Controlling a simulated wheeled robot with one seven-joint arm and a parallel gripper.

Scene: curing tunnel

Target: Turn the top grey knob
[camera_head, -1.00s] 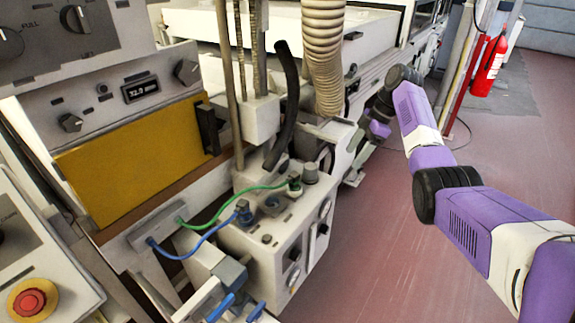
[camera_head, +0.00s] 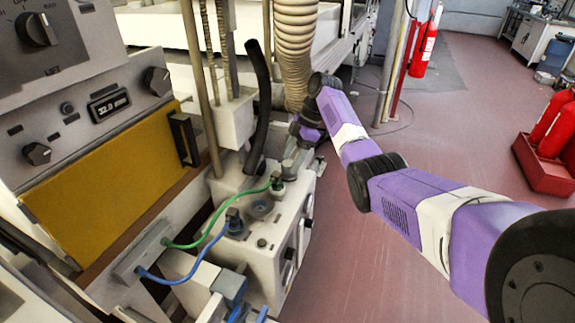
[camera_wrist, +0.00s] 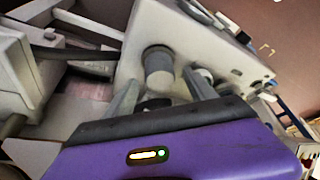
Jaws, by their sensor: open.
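There the knob is mostly hidden or merged with the fingers. A second round grey part (camera_wrist: 200,78) sits behind the right finger.
Green (camera_head: 215,241) and blue (camera_head: 190,277) cables run to connectors on the box top. A black hose (camera_head: 262,110) and a ribbed beige duct (camera_head: 295,50) rise close to my gripper. A yellow panel (camera_head: 110,170) stands left. The floor at right is open, with red extinguishers (camera_head: 553,128).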

